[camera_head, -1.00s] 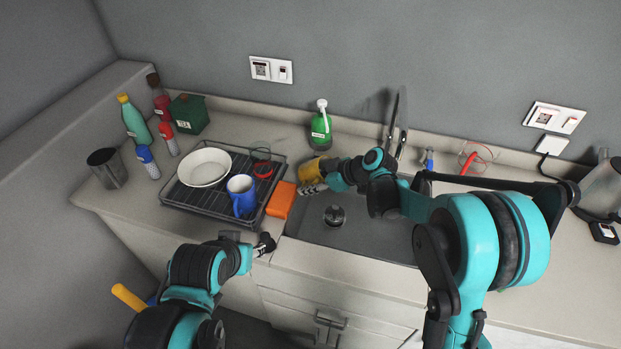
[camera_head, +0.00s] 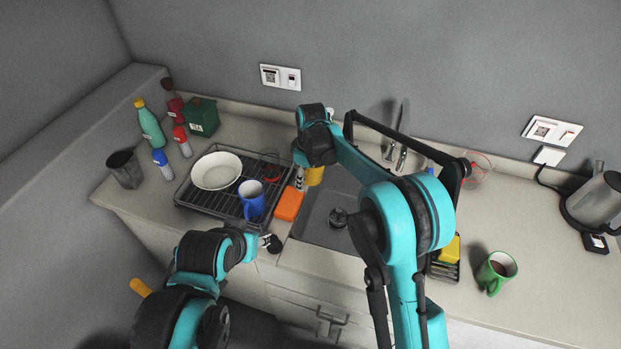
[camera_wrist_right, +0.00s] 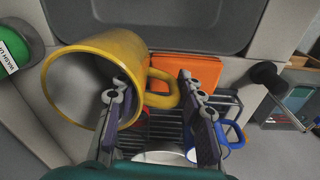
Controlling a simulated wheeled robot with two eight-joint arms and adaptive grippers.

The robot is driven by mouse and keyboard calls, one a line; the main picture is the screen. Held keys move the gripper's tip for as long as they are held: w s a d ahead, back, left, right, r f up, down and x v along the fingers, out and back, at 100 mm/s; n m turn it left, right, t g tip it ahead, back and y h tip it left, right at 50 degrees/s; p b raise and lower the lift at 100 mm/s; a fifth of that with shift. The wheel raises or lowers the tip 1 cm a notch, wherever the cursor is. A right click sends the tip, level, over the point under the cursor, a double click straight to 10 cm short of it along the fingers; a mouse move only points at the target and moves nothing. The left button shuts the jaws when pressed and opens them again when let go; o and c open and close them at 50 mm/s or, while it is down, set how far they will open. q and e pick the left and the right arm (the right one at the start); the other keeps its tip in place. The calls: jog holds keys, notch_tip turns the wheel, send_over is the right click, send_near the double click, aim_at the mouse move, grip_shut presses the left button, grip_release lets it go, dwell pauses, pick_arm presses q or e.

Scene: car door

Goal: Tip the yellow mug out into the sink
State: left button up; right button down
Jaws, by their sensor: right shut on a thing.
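The yellow mug (camera_head: 315,176) is at the left end of the sink (camera_head: 318,212), mostly hidden by my right arm in the head view. My right gripper (camera_wrist_right: 160,92) is shut on the yellow mug at its handle side. In the right wrist view the mug (camera_wrist_right: 105,78) shows its open mouth and pale inside, tilted relative to the camera. Whether anything is leaving it cannot be seen. My left gripper (camera_head: 270,242) is low by the counter's front edge, left of the sink; its finger opening is not clear.
An orange block (camera_head: 289,204) lies between the sink and the dish rack (camera_head: 213,206), which holds a white bowl (camera_head: 217,171) and a blue mug (camera_head: 251,200). The faucet (camera_head: 398,132) stands behind the sink. A green mug (camera_head: 497,270) and kettle (camera_head: 600,200) stand right.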

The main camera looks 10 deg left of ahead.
jog(key=shift+w+a+f+g+h, duration=0.2)
jog(key=shift+a+f+g+h, duration=0.1)
jog(key=shift+h, duration=0.2)
jog(key=shift+r, duration=0.1)
jog(key=shift+r+p, duration=1.55)
jog(key=shift+r, duration=0.95)
jog(key=shift+s+f, duration=0.1)
